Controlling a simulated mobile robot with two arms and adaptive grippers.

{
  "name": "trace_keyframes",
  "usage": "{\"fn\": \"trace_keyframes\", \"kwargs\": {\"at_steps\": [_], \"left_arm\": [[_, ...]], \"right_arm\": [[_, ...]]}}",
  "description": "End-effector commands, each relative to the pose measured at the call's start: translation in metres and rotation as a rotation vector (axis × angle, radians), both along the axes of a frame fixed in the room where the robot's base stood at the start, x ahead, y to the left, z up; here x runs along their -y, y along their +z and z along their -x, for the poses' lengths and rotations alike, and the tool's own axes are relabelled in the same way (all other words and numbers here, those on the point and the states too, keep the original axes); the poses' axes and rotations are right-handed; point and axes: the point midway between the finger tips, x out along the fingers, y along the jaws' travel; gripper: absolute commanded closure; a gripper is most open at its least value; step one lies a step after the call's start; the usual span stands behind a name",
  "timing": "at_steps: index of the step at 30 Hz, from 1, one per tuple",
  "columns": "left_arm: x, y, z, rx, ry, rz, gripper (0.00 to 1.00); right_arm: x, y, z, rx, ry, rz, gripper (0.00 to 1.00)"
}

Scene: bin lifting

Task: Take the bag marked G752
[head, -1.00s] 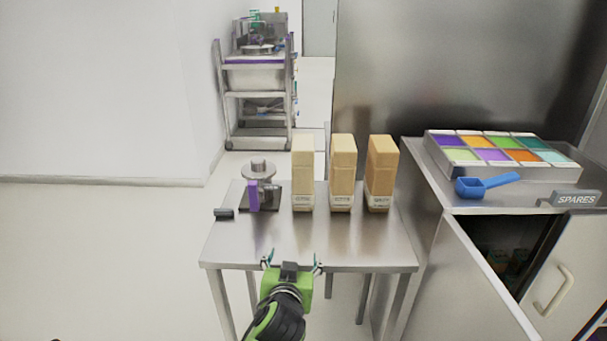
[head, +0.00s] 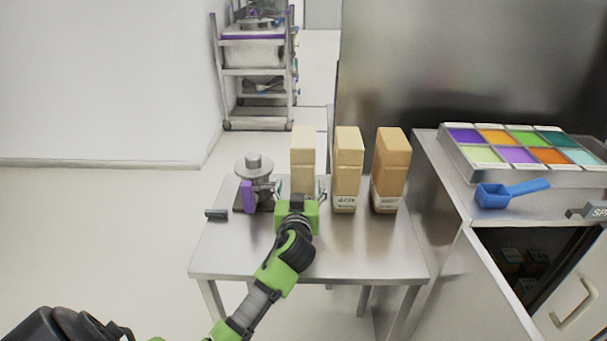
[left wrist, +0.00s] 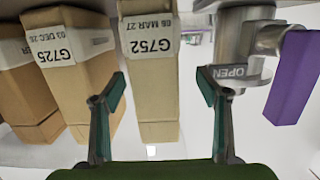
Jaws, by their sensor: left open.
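The bag marked G752 (head: 303,150) is the leftmost of three tan paper bags standing on the steel table in the head view. Its label, "G752, 06 MAR 27", reads clearly in the left wrist view (left wrist: 150,70). My left gripper (head: 300,187) is open in front of this bag. In the left wrist view the bag stands between the two spread fingers (left wrist: 160,88), with a gap on each side. The middle bag (head: 347,165), marked G725 (left wrist: 82,65), stands to its right in the head view. My right gripper is not in view.
A third bag (head: 390,165) stands at the right of the row. A grey metal device (head: 253,170) with a purple block (head: 248,196) is close on the left. The table front (head: 360,255) is clear. A counter at right holds a colour tray (head: 462,162) and blue scoop (head: 510,192).

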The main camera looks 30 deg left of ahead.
Motion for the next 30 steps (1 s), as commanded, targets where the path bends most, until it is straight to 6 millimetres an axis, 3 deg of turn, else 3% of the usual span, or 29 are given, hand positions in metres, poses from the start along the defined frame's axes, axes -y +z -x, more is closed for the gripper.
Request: {"fn": "trace_keyframes", "kwargs": {"at_steps": [9, 17, 26, 30], "left_arm": [[-0.009, -0.004, -0.023, -0.002, 0.001, -0.001, 0.32], [-0.022, -0.011, -0.049, -0.001, 0.001, -0.001, 0.32], [-0.023, -0.013, -0.053, 0.0, -0.001, 0.0, 0.32], [-0.023, -0.013, -0.052, -0.001, 0.0, 0.001, 0.66]], "right_arm": [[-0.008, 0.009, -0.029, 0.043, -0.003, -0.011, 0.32], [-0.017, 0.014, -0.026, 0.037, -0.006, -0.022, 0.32], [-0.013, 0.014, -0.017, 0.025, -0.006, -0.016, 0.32], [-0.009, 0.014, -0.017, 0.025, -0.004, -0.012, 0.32]]}}
